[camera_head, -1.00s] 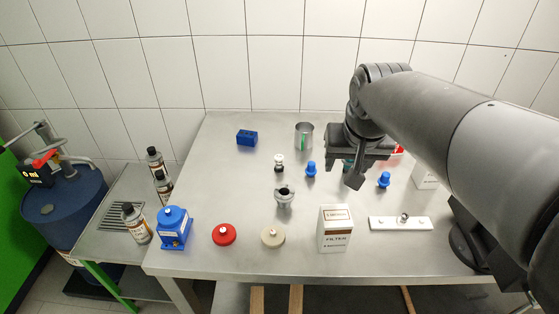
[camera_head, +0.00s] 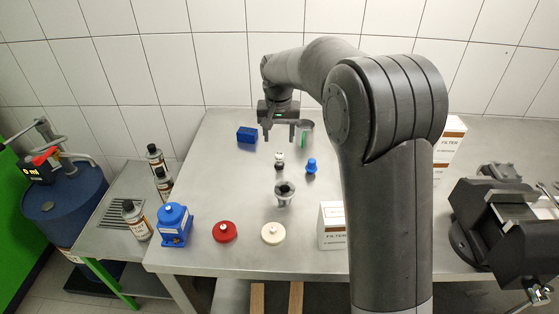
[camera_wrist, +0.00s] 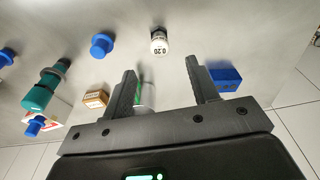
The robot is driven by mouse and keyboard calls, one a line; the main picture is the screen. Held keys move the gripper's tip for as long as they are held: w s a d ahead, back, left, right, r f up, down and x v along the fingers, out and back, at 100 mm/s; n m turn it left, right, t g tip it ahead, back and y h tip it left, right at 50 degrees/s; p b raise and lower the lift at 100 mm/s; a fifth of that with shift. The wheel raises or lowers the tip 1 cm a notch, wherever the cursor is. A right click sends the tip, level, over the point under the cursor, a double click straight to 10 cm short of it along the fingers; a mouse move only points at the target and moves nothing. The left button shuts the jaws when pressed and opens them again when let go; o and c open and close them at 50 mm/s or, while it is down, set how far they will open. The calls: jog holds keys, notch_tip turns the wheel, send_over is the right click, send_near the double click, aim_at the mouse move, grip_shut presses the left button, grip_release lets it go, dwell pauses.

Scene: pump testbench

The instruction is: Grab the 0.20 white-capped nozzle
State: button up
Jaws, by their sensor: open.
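The white-capped nozzle (camera_head: 279,160) stands upright near the middle of the table in the head view. In the wrist view it (camera_wrist: 159,42) shows its "0.20" label, ahead of and between the fingers, with a gap to them. My gripper (camera_head: 279,138) is open and empty, behind and above the nozzle. In the wrist view, the two fingers of my gripper (camera_wrist: 165,80) are spread apart with nothing between them touching.
A blue-capped piece (camera_head: 311,167) stands right of the nozzle. A grey metal part (camera_head: 285,193) stands in front. A vise (camera_head: 505,220) is at right.

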aim_at(280, 154)
jog(key=f, duration=0.3)
jog(key=w+f, duration=0.1)
jog(key=f, duration=0.7)
jog(key=shift+w+d, duration=0.1)
jog(key=shift+w, duration=0.25)
jog(key=shift+c, duration=0.2)
jog(key=shift+r, duration=0.1)
jog(key=c, duration=1)
jog(key=shift+r, duration=0.1)
